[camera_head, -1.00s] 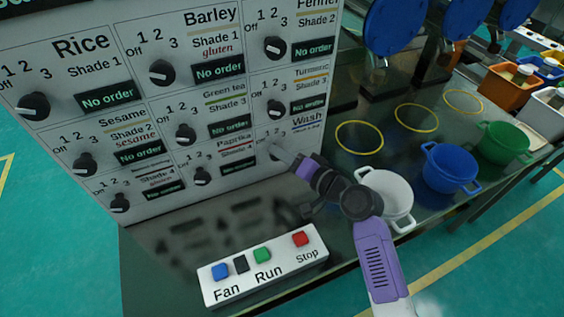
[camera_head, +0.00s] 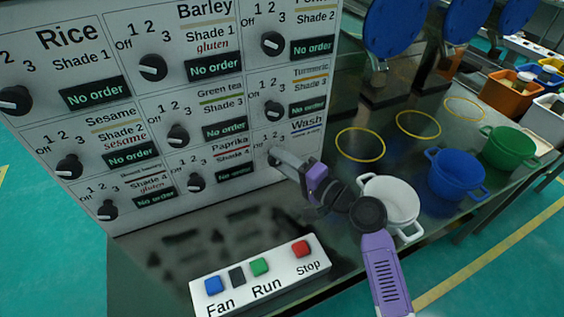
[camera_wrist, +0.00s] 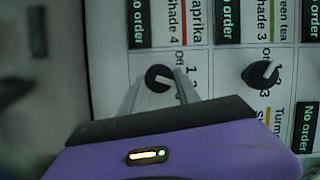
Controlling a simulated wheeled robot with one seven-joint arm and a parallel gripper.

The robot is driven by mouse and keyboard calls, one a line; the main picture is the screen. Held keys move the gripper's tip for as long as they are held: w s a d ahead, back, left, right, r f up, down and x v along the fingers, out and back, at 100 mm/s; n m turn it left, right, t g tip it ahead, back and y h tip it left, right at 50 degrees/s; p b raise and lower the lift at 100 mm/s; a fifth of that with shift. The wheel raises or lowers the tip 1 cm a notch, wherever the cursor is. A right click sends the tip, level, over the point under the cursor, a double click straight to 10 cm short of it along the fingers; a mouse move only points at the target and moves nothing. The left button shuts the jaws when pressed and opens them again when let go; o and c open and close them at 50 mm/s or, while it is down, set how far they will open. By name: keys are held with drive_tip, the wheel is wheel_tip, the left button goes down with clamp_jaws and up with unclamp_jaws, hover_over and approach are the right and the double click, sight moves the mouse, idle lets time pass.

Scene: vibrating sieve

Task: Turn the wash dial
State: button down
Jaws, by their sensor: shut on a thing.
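The wash dial (camera_wrist: 160,78) is a small black round knob with a pale pointer mark. It sits at the lower right of the white panel, under the Turmeric cell and right of Paprika. My gripper (camera_wrist: 158,84) has one grey finger on each side of the knob and is shut on it. In the head view my gripper (camera_head: 276,157) reaches the panel from the right and mostly hides the dial. The "Wash" label (camera_head: 307,123) shows above the fingers. Which number the pointer faces is hard to tell.
Close by are the Turmeric dial (camera_head: 273,111) and the Paprika dial (camera_head: 196,182). A button box (camera_head: 262,282) with Fan, Run and Stop lies below the panel. A white pot (camera_head: 392,204), blue pot (camera_head: 456,173) and green pot (camera_head: 508,147) stand to the right.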

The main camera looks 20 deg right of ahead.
drive_tip(key=c, duration=0.9)
unclamp_jaws()
drive_tip(key=v, duration=0.7)
drive_tip(key=shift+s+d+b, duration=0.2)
drive_tip(key=shift+s+b, duration=0.15)
drive_tip(key=shift+b, duration=0.05)
